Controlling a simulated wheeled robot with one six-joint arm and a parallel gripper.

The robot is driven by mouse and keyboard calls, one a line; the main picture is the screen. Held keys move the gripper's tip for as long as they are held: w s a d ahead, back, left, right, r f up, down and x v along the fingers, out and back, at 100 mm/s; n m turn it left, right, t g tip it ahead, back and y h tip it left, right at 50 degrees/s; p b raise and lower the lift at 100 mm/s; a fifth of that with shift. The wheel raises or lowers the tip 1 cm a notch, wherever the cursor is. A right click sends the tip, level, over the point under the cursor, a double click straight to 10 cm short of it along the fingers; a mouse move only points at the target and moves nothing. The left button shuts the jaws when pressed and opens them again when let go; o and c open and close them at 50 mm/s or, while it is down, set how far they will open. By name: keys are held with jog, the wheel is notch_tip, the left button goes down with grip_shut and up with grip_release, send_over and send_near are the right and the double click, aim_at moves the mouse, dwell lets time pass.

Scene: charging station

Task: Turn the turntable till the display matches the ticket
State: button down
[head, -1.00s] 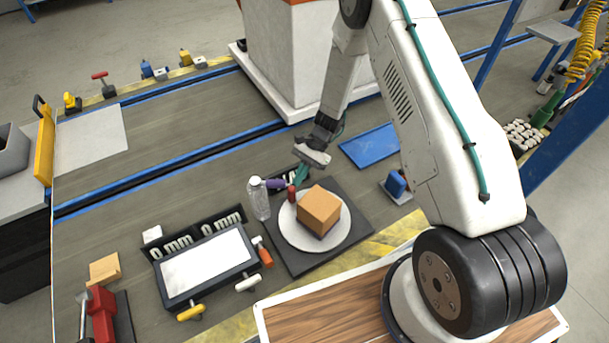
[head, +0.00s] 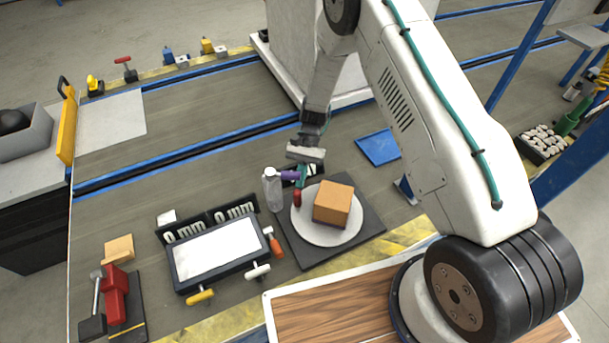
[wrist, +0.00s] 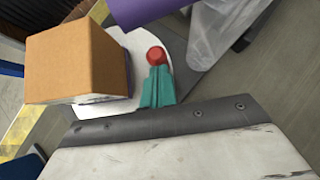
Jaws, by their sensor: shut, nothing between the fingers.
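The turntable's pale round plate (head: 307,233) sits on a dark square base (head: 365,230). An orange-brown box (head: 333,204) stands on the plate and also shows in the wrist view (wrist: 75,62). A red peg (head: 297,198) stands near the plate's left edge. My gripper (head: 302,178) is shut and empty, its teal fingertips beside the red peg, which shows just past them in the wrist view (wrist: 155,55); contact is unclear. A black-framed white panel (head: 216,250) lies left of the turntable. Black plates behind it (head: 207,222) read "0 mm". I cannot identify the ticket.
A clear bottle (head: 272,190) and a purple object (head: 289,175) stand close left of my gripper. An orange-handled tool (head: 273,243) lies between panel and turntable. A blue tray (head: 378,147) is behind right. A red tool (head: 115,294) is front left.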

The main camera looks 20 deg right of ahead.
aim_at(295, 192)
jog(key=shift+s+a+n+g+h, duration=0.5)
jog(key=shift+s+a+n+h, duration=0.7)
jog(key=shift+n, duration=0.5)
